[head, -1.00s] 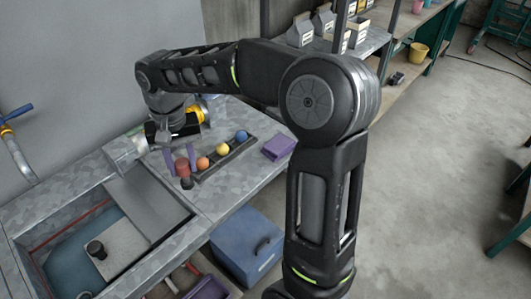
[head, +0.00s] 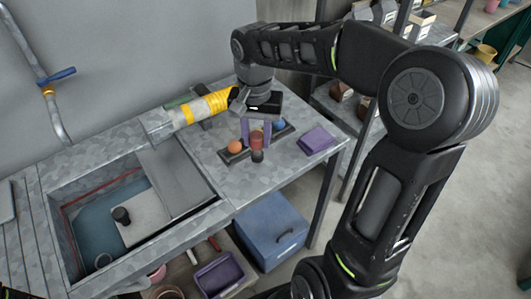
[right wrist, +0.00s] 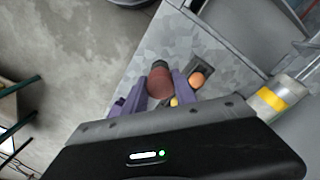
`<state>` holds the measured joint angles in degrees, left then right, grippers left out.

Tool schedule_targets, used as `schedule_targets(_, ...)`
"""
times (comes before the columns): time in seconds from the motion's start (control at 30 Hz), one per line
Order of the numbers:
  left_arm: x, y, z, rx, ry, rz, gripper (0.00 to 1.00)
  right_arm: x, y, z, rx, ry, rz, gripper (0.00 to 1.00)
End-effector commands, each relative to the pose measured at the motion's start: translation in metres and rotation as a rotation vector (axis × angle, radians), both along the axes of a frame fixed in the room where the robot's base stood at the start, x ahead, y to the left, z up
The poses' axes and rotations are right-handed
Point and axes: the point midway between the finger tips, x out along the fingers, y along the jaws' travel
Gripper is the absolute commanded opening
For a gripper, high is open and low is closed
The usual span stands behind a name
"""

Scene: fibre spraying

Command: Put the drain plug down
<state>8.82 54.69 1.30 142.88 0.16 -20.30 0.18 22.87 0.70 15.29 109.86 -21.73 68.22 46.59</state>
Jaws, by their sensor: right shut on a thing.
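My right gripper (head: 256,146) has purple fingers shut on a reddish-brown plug with a dark end (head: 257,143), which I take as the drain plug. In the head view it hangs dark end down, in front of the ball rack. I cannot tell whether its lower end touches the counter (head: 225,178). In the right wrist view the plug (right wrist: 160,83) sits between the purple fingers (right wrist: 156,96), over or near the counter's edge. My left gripper is not in view.
A black rack (head: 238,156) holds an orange ball (head: 234,146) and a blue ball (head: 278,124). A purple block (head: 317,139) lies to the right. A yellow-banded grey cylinder (head: 205,108) lies behind. The open sink (head: 90,220) at left holds a black cylinder (head: 121,215).

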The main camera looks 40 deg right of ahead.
Motion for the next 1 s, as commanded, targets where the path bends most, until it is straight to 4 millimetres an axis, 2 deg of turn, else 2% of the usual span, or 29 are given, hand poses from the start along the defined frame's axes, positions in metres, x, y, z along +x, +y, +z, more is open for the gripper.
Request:
schedule_targets(0.1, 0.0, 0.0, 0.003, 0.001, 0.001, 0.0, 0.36, -0.001, 0.0, -0.019, 0.002, 0.003, -0.001, 0.0)
schedule_targets(0.17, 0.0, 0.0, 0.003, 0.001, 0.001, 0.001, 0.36, 0.0, 0.0, -0.025, 0.001, 0.001, 0.0, 0.0)
schedule_targets(0.5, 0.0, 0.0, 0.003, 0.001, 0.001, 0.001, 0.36, 0.0, 0.0, -0.029, 0.0, 0.0, 0.0, 0.0)
schedule_targets(0.8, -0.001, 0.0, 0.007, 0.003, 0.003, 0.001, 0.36, 0.0, 0.0, -0.063, 0.001, 0.001, 0.0, 0.0)
schedule_targets(1.0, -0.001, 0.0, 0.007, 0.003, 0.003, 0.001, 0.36, 0.0, 0.0, -0.065, 0.001, -0.001, 0.0, 0.0)
